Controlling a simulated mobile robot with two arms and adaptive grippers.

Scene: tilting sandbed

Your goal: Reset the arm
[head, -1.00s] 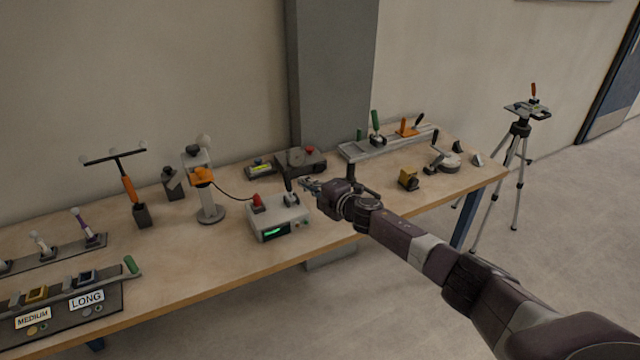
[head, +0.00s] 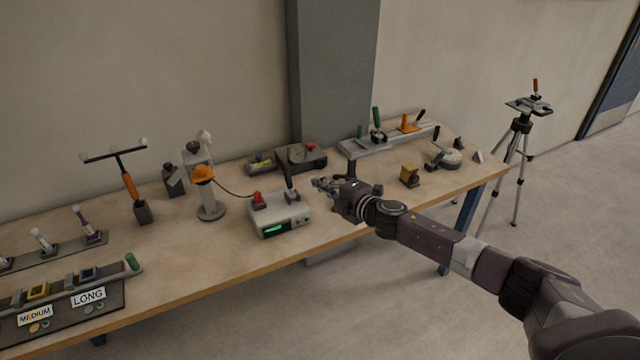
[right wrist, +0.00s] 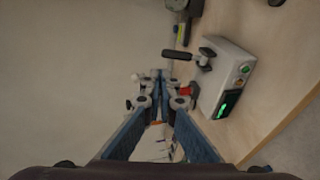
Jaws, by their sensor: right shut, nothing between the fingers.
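My right arm (head: 430,238) comes in from the lower right of the head view and reaches over the table's front edge. Its right gripper (head: 318,183) is above the table, just right of a white control box (head: 280,218) with a green display. In the right wrist view the gripper's fingers (right wrist: 160,78) meet at the tips with nothing between them. The white box (right wrist: 225,80) shows there to the right of the fingers, apart from them, with its black lever (right wrist: 178,54) near the tips. My left gripper is not in view.
A tripod (head: 520,125) stands right of the table.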

